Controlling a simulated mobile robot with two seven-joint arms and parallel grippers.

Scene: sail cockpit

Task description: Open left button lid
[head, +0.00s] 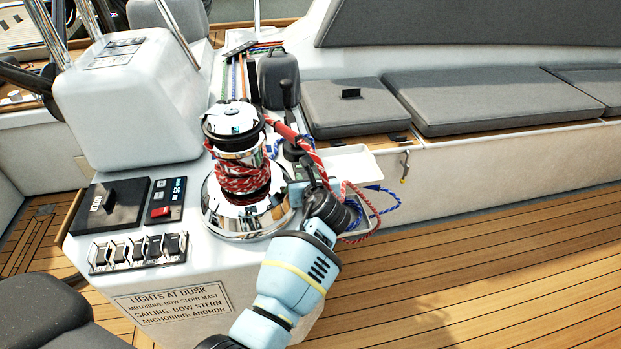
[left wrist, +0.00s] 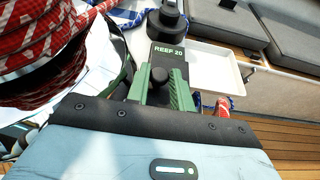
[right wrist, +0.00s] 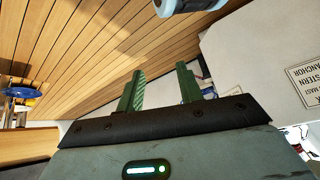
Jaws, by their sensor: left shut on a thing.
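My left gripper (head: 300,188) is low beside the right side of the chrome winch. In the left wrist view its green fingers are shut on a dark piece labelled REEF 20 (left wrist: 167,53), with a round dark knob (left wrist: 160,75) between them. Just beyond it stands a round black button housing (left wrist: 167,22), also seen in the head view (head: 292,151). I cannot tell which part is its lid or whether it is open. My right gripper (right wrist: 160,88) is open and empty, over the teak floor beside the console; the head view does not show it.
The winch (head: 235,130) wrapped in red rope stands close on the left. A white tray (head: 353,162) and loose red and blue rope (head: 368,207) lie at the right. Grey cushions (head: 490,98) line the bench. The teak floor (head: 480,270) is clear.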

